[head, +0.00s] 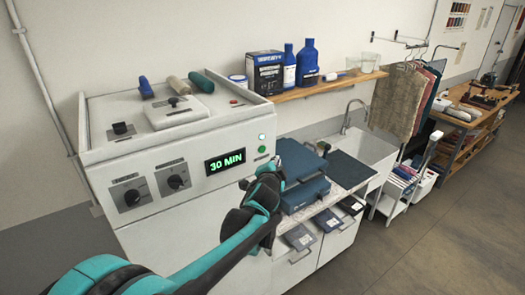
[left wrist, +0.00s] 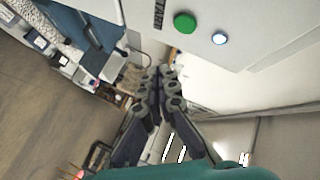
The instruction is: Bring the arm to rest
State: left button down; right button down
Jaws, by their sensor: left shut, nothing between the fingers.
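My left arm (head: 225,250) reaches in from the bottom left of the head view. My left gripper (head: 272,168) is in front of the white machine's right edge, just below its green button (head: 262,149). In the left wrist view the left gripper (left wrist: 160,76) has its fingers closed together with nothing between them. The green button (left wrist: 184,23) and a small lit button (left wrist: 220,38) are beyond the fingertips there, apart from them. My right gripper is in neither view.
The white machine (head: 160,215) shows "30 MIN" on its display (head: 225,162). Right of it are dark blue cases (head: 302,185) on a counter, a sink (head: 365,150) and hanging garments (head: 400,95). A shelf (head: 330,86) holds bottles above. Floor at the right is clear.

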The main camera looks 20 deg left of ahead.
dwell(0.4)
pick_arm(q)
jog(key=s+d+f+n+g+h+b, duration=0.1)
jog(key=s+f+n+g+b, duration=0.3)
jog(key=s+f+b, duration=0.9)
jog(key=s+f+n+g+h+b, duration=0.1)
jog(key=s+f+n+g+b, duration=0.3)
jog(key=s+f+b, duration=0.9)
jog(key=s+f+n, duration=0.1)
jog(key=s+f, duration=0.3)
jog(key=f, duration=0.3)
jog(key=s+f+n, duration=0.1)
jog(key=s+f, duration=0.4)
jog(key=f, duration=0.2)
jog(key=shift+d+b, duration=0.4)
